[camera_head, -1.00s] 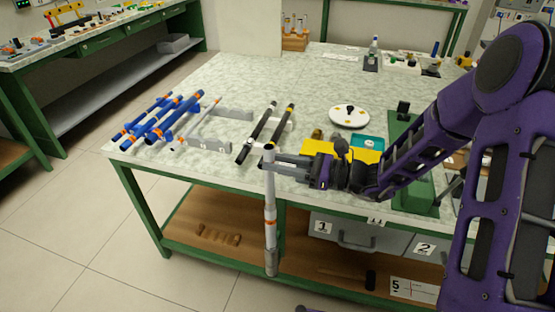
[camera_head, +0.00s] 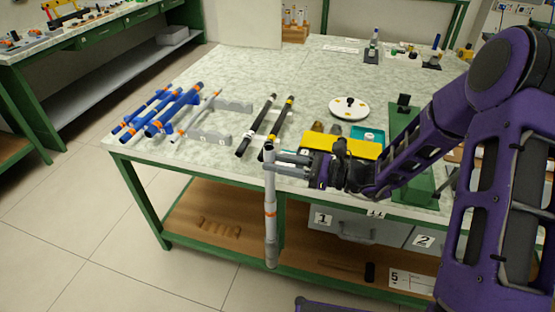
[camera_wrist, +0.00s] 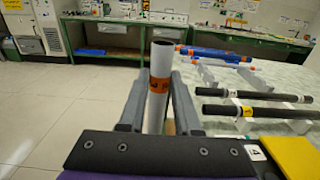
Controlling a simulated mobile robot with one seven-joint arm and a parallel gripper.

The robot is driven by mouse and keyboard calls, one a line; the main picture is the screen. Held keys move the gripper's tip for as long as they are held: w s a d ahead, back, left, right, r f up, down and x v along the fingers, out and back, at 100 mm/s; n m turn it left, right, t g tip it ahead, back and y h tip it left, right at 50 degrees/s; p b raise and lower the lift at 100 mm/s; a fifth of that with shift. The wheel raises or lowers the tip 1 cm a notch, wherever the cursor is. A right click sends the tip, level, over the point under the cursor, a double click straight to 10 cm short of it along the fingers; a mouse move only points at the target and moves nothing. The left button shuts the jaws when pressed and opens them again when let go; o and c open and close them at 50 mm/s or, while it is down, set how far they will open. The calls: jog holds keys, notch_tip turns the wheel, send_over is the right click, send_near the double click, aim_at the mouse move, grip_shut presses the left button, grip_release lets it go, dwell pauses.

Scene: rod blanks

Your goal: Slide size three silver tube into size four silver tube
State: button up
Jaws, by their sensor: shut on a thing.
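A long silver tube (camera_head: 270,190) hangs upright in front of the table's front edge, with an orange band partway down and a greyer lower part. I cannot tell whether that lower part is a separate tube. My gripper (camera_head: 272,158) is shut on it near its top. In the wrist view the tube (camera_wrist: 156,112) stands between the fingers, with its open end up and an orange band just below it; the number is not readable. A thinner silver tube (camera_head: 200,115) with orange marks lies on the grey rack at the left of the table.
Blue tubes (camera_head: 176,110) with orange bands lie at the table's left. Two black tubes (camera_head: 262,122) lie on supports behind my gripper. A yellow block (camera_head: 345,146) and a white disc (camera_head: 349,107) are to the right. The floor in front is clear.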

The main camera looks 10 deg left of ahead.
jog(key=o, duration=1.1)
jog(key=shift+c, duration=0.2)
jog(key=s+d+p, duration=0.1)
jog(key=d, duration=1.6)
jog(key=shift+s+d+p, duration=0.2)
jog(key=shift+p, duration=0.1)
